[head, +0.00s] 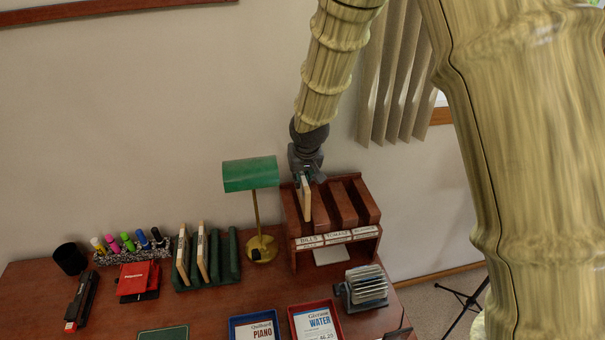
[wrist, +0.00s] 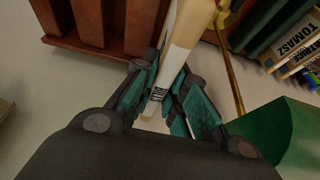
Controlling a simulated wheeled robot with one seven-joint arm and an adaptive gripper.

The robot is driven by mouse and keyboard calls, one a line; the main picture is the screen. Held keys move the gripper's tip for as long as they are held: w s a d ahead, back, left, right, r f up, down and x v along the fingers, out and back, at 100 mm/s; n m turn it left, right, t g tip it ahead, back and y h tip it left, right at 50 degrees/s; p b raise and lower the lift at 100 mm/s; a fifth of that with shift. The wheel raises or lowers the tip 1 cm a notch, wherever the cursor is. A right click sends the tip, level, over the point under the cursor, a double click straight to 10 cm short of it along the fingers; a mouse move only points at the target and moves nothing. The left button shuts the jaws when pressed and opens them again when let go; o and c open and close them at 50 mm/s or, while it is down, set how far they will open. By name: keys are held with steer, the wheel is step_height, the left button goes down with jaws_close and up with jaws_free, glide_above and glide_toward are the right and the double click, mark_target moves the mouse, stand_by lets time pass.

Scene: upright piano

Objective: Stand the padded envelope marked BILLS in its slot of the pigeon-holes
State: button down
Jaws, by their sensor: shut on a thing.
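The cream padded envelope (head: 306,203) is held upright, edge-on, at the left slot of the brown wooden pigeon-holes (head: 375,208). That slot has the label BILLS (head: 310,241) on its front. My gripper (head: 306,178) is shut on the envelope's top end. In the wrist view the envelope (wrist: 187,38) sits between the teal finger pads of my gripper (wrist: 165,105), with its BILLS print partly showing. The pigeon-holes (wrist: 92,22) lie beside it there. The envelope's lower end overlaps the slot in the head view; how deep it sits I cannot tell.
A green-shaded brass lamp (head: 251,174) stands close on the left. A green rack (head: 224,270) with two more envelopes (head: 202,252) is farther left. A blue tray (head: 236,322), a red tray (head: 295,319) and a grey finned object (head: 366,287) lie in front.

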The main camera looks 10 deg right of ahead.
steer(key=shift+f+b, duration=1.5)
steer(key=shift+f, duration=1.65)
steer(key=c, duration=1.4)
jaws_free()
steer(key=shift+o, duration=0.2)
steer(key=shift+v, duration=6.05)
steer(key=shift+s, duration=0.1)
